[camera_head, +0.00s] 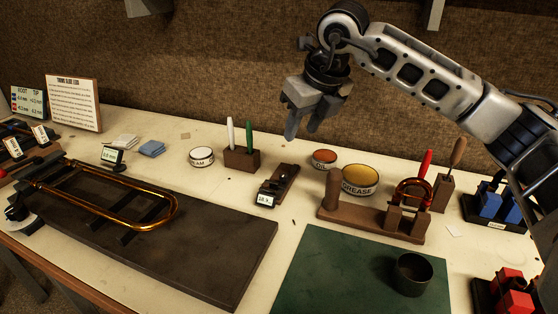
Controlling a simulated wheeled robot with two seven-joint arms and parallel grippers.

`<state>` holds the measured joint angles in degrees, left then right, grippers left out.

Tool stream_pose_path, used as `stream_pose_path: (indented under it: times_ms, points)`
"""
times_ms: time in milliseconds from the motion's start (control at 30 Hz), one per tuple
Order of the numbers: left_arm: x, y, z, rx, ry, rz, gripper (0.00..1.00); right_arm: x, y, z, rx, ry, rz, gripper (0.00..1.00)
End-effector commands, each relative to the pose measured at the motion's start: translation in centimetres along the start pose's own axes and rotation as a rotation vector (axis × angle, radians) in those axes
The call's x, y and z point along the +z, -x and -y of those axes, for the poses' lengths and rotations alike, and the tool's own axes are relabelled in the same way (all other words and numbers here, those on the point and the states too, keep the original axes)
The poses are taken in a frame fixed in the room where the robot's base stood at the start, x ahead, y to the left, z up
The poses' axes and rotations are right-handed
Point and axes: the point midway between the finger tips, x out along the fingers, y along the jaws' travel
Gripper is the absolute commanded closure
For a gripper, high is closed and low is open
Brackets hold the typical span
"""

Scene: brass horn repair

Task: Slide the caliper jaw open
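The caliper (284,180) appears to be the dark brown device with a small white readout on its near end, lying at the middle of the bench. The readout seems to start with 18, but its last digit is too small to read. I cannot tell how far its jaw is open. My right gripper (302,134) hangs in the air above and behind the caliper, fingers pointing down, apart from it. Its two fingers are spread with a gap and nothing between them. My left gripper is not in view.
A wooden pen block (241,159) stands left of the caliper; a grease tin (359,181) and wooden stand (372,222) are to its right. A brass slide (150,224) lies on a dark board (215,254). A green mat (330,275) holds a dark cup (412,275).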

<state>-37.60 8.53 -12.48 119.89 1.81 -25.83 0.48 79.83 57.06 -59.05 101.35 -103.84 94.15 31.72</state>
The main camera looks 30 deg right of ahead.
Motion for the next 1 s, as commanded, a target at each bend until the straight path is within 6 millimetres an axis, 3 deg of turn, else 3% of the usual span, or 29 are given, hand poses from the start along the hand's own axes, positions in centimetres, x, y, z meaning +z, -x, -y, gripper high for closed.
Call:
stream_pose_path:
  times_ms: [200, 600, 800, 1000]
  points:
    - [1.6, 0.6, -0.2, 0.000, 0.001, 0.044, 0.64, -0.1, -4.5, -0.1, 0.001, 0.000, -0.005, 0.60]
    - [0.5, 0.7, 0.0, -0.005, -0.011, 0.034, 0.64, 0.0, -12.3, -0.1, 0.002, 0.000, -0.002, 0.60]
    - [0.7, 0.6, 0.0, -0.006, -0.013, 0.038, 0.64, 0.0, -14.0, -0.1, 0.002, 0.002, 0.001, 0.60]
    - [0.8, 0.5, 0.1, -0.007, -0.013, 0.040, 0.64, 0.0, -14.3, -0.1, 0.001, 0.001, 0.001, 0.60]
